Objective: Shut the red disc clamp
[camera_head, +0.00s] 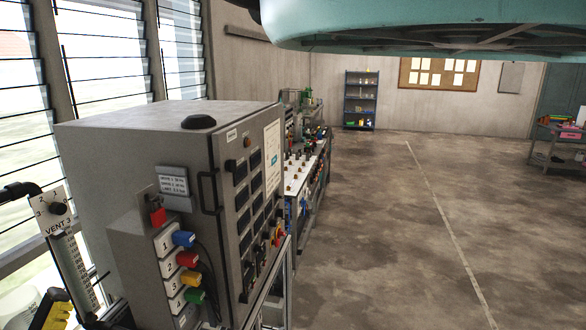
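I cannot make out a part that is surely the red disc clamp. A red block (157,216) sits on a bracket on the side of the grey cabinet (130,150). Below it, a red plug (188,258) stands among blue, yellow and green ones on a panel with numbered labels. Small red and yellow parts (278,236) show at the cabinet's front edge, too small to tell apart. My gripper is not in view.
A flow gauge marked VENT 3 (75,270) and a yellow part (57,311) are at lower left. A bench with instruments (305,170) runs behind the cabinet. A teal body (420,22) hangs overhead. The floor (390,240) to the right is clear.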

